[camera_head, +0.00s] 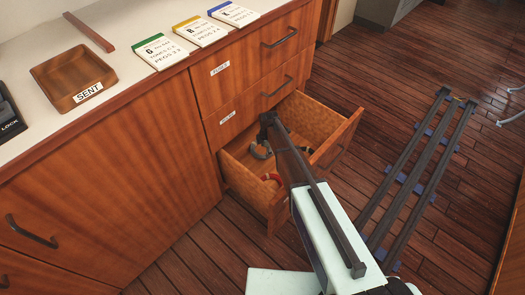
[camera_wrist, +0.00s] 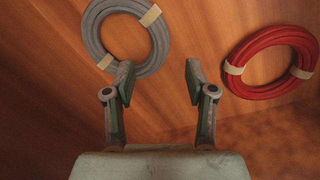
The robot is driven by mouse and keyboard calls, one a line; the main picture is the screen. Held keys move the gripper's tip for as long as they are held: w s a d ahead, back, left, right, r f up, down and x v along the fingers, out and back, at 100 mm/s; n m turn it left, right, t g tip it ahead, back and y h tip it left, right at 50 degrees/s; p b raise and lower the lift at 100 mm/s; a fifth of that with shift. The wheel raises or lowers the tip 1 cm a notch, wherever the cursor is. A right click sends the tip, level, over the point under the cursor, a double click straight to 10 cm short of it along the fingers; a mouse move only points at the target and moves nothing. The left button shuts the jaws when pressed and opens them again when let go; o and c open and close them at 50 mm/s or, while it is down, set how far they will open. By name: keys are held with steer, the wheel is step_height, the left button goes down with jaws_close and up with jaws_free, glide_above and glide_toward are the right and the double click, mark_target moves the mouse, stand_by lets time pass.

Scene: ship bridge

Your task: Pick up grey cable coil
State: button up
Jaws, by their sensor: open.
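The grey cable coil (camera_wrist: 92,38) is a ring with two pale tape bands and lies on the wooden drawer floor, at the upper left of the wrist view. In the head view part of it (camera_head: 262,151) shows inside the open drawer (camera_head: 240,182), partly hidden by my arm. My gripper (camera_wrist: 158,75) is open and empty. In the wrist view its left fingertip overlaps the coil's lower right edge; I cannot tell whether they touch. In the head view my gripper's tips are hidden behind my arm.
A red cable coil (camera_wrist: 237,82) lies in the same drawer to the right; part of it shows in the head view (camera_head: 271,178). The drawer walls surround both coils. The countertop above holds a SENT tray (camera_head: 45,72) and several cards (camera_head: 160,51). Rails (camera_head: 415,165) run along the floor at right.

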steer(key=shift+w+f+b, duration=0.25)
steer(key=shift+f+b, duration=0.25)
steer(key=shift+f, duration=1.15)
steer(key=shift+w+f+b, duration=0.2)
steer(key=shift+f+b, duration=0.25)
steer(key=shift+f, duration=1.15)
jaws_close()
